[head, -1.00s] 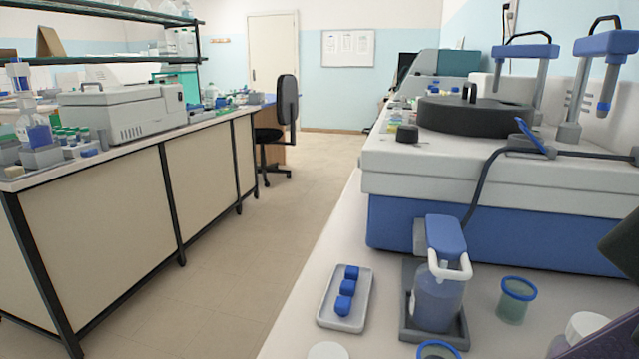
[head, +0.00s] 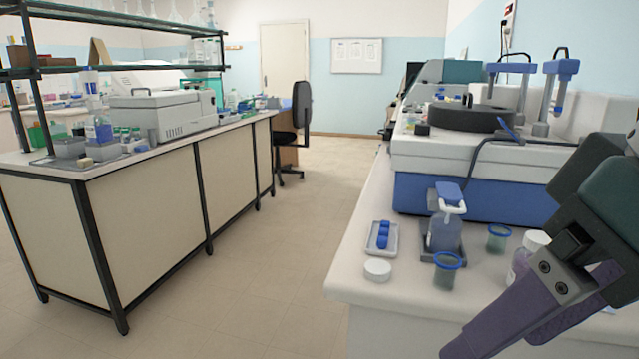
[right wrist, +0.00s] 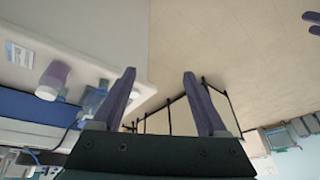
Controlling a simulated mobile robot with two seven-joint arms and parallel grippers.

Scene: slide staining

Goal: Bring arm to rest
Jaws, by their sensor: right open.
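My right gripper (head: 490,350) hangs in the lower right of the head view, dark green with purple fingers that point down and left. In the right wrist view (right wrist: 159,73) its fingers stand apart with nothing between them. It is beside the front of the right bench (head: 352,283), and partly hides things there. Two small purple tips (right wrist: 314,22), seemingly my left gripper, show at the top right edge of the right wrist view. They are too cut off to judge. My left arm is not in the head view.
On the right bench stand a blue-topped bottle (head: 445,230) in a dark holder, a small tray (head: 382,238) with blue pieces, blue-rimmed cups (head: 446,272), a white lid (head: 377,270) and a large machine (head: 470,150). Floor (head: 290,260) between the benches is clear.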

